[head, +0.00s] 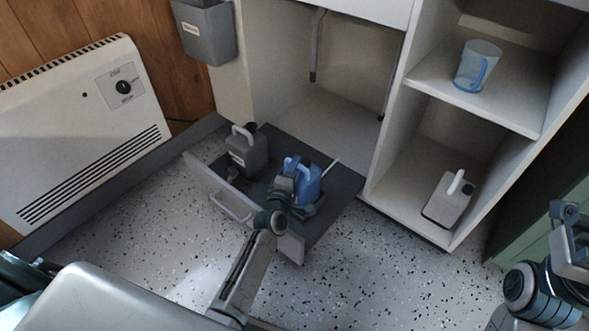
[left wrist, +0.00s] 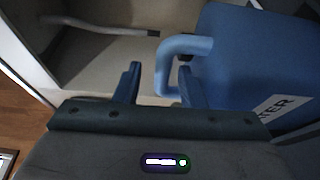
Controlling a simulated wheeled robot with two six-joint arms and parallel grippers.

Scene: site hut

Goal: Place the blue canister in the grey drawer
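The blue canister (head: 309,184) is over the right part of the pulled-out grey drawer (head: 262,201) and looks upright inside it. Whether its base rests on the drawer floor is hidden. My left gripper (head: 284,187) is at the canister's near left side. In the left wrist view the blue canister (left wrist: 245,70) fills the right side, with a label ending in "TER". Its light blue handle (left wrist: 163,72) stands between the two fingers, with gaps showing, so the gripper looks open around it. My right gripper (head: 574,245) is at the right edge, partly cut off; its fingers are unclear.
A grey canister (head: 247,152) stands in the drawer's left part. A blue jug (head: 477,66) is on the upper shelf and a white canister (head: 447,198) on the lower one. A heater (head: 80,130) and a grey wall bin (head: 205,32) are at left. Speckled floor is clear in front.

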